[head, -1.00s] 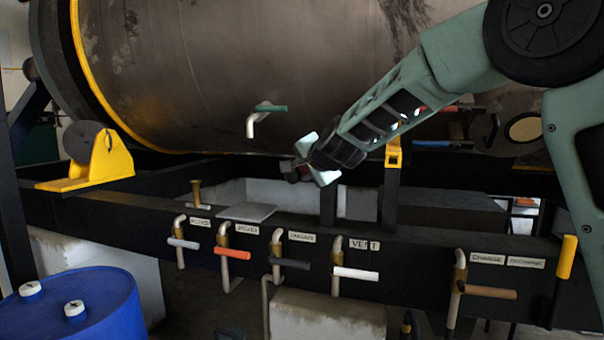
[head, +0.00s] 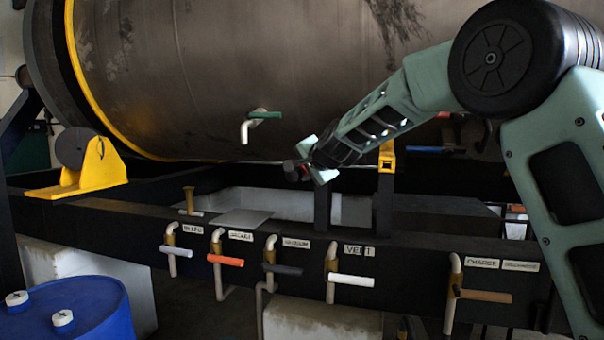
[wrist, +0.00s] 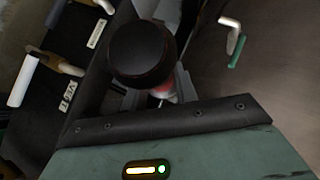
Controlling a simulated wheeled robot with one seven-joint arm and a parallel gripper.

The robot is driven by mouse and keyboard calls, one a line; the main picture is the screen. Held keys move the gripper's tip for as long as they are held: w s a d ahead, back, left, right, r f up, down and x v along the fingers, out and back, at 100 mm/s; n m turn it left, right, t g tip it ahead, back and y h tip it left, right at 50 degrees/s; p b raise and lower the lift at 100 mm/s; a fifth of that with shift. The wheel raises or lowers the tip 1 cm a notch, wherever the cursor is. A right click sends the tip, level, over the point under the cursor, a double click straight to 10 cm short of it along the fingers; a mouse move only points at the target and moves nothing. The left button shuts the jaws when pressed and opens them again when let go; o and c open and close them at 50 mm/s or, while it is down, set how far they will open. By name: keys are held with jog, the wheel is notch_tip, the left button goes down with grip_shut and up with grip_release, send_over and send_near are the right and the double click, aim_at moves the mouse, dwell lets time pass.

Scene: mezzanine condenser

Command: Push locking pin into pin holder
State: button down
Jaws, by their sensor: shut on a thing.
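My gripper (head: 308,168) is shut on a dark knobbed pin, apparently the locking pin (head: 291,171), in front of the large tank. In the wrist view, the pin's round black knob (wrist: 142,52) has a red collar under it, and grey finger parts of my gripper (wrist: 155,98) lie on both sides. The knob hides most of the grip. A yellow bracket (head: 387,158) stands on a black post just right of my gripper. A small brass funnel-shaped piece (head: 189,200) stands upright on the frame to the lower left. I cannot tell which piece is the pin holder.
The tank (head: 230,70) fills the back, with a green-handled valve (head: 263,115) left of my gripper. A black frame beam (head: 110,217) carries several valves with coloured handles along its front. A yellow block (head: 99,170) stands left, and a blue drum (head: 95,305) front left.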

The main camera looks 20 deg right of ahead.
jog(key=shift+w+d+r, duration=0.1)
jog(key=shift+w+d, duration=0.45)
jog(key=shift+w, duration=0.2)
jog(key=shift+w+d, duration=0.55)
jog(key=shift+w, duration=0.2)
jog(key=shift+w+d, duration=0.1)
jog(key=shift+w+d, duration=0.45)
jog(key=shift+w, duration=0.15)
jog(key=shift+w+d, duration=0.4)
jog(key=shift+w, duration=0.2)
jog(key=shift+w+d+p, duration=0.7)
jog(key=shift+w+d, duration=0.15)
jog(key=shift+w, duration=0.3)
jog(key=shift+w+d+p, duration=0.75)
jog(key=shift+w+d, duration=0.1)
jog(key=shift+w, duration=0.35)
jog(key=shift+w+d+p, duration=0.7)
jog(key=shift+w+d, duration=0.15)
jog(key=shift+w, duration=0.3)
jog(key=c, duration=1)
grip_release()
